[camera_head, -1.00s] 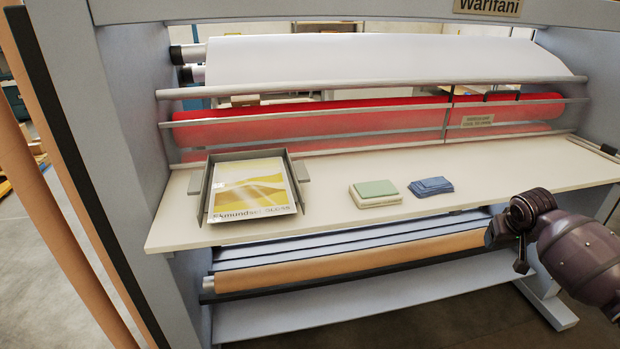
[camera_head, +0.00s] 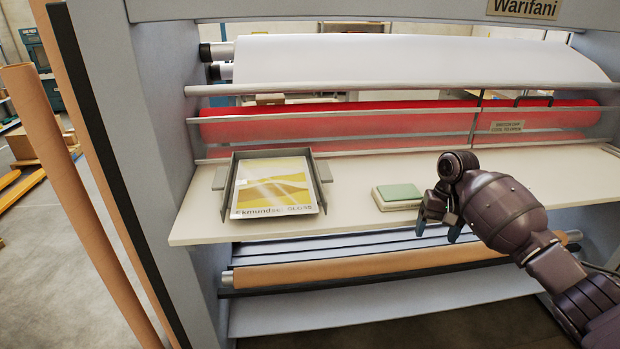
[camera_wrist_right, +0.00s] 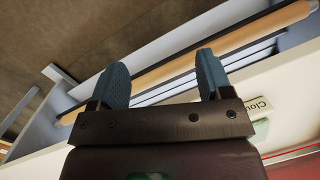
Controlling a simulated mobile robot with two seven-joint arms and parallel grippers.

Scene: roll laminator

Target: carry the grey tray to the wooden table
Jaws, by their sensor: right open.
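The grey tray (camera_head: 228,205) sits on the cream shelf of the laminator, left of centre in the head view. It has a handle on each side, and a yellow and white printed sheet (camera_head: 272,188) lies in it. My right gripper (camera_head: 437,232) is open and empty in front of the shelf's front edge, well to the right of the tray and apart from it. Its two blue fingers also show in the right wrist view (camera_wrist_right: 163,80), spread apart with nothing between them. My left gripper is not in view. No wooden table shows clearly.
A green and white stack (camera_head: 398,196) lies on the shelf (camera_head: 340,205) just left of my right gripper. Red rollers (camera_head: 340,122) run behind the shelf. A brown roll (camera_head: 330,270) lies below it.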

